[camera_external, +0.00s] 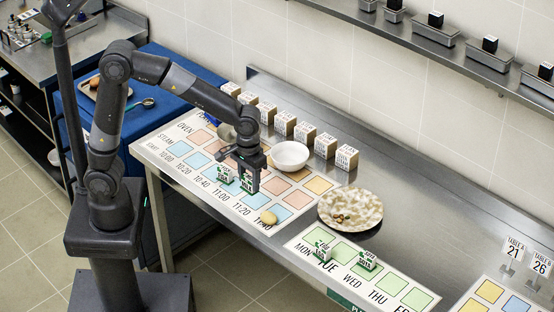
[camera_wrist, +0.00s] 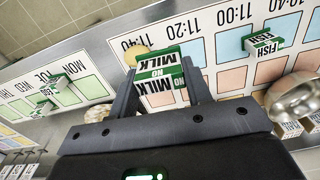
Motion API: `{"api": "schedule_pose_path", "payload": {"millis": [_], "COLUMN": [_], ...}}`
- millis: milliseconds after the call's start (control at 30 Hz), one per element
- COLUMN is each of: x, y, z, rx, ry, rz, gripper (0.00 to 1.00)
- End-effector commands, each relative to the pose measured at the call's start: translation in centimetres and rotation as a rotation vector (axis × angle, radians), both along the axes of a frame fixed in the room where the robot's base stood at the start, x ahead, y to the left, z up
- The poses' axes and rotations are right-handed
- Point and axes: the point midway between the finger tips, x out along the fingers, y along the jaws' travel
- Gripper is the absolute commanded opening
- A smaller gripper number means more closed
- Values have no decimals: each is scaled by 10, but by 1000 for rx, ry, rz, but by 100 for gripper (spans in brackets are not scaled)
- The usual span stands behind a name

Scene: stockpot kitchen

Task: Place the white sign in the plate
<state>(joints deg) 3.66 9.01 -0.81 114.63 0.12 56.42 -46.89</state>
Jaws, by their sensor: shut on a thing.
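My gripper (camera_external: 248,180) is over the time chart on the steel counter, pointing down. It is shut on a white and green block marked NO MILK (camera_wrist: 160,76), which sits between the two fingers in the wrist view (camera_wrist: 161,88). I cannot tell whether the block touches the chart. A pale mottled round plate (camera_external: 340,201) with small brown pieces on it stands to the right, apart from my gripper. White signs marked TABLE 21 (camera_external: 513,249) and TABLE 26 (camera_external: 541,266) stand upright at the far right.
A FISH block (camera_external: 226,174) sits left of my gripper. A white bowl (camera_external: 290,156) stands behind it, before a row of labelled boxes (camera_external: 325,145). A yellowish lump (camera_external: 269,218) lies on the chart. Two green-white blocks lie on the weekday chart (camera_external: 405,284).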

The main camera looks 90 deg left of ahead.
Motion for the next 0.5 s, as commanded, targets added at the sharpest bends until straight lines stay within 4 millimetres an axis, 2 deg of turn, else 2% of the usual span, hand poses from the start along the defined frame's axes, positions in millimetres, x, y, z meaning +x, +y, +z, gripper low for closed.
{"api": "schedule_pose_path", "payload": {"millis": [167,500], "x": [33,137], "y": [-13,-52], "z": [10,26], "rx": [-3,-5], "ry": [-1,0], "rz": [7,31], "gripper": [23,23]}}
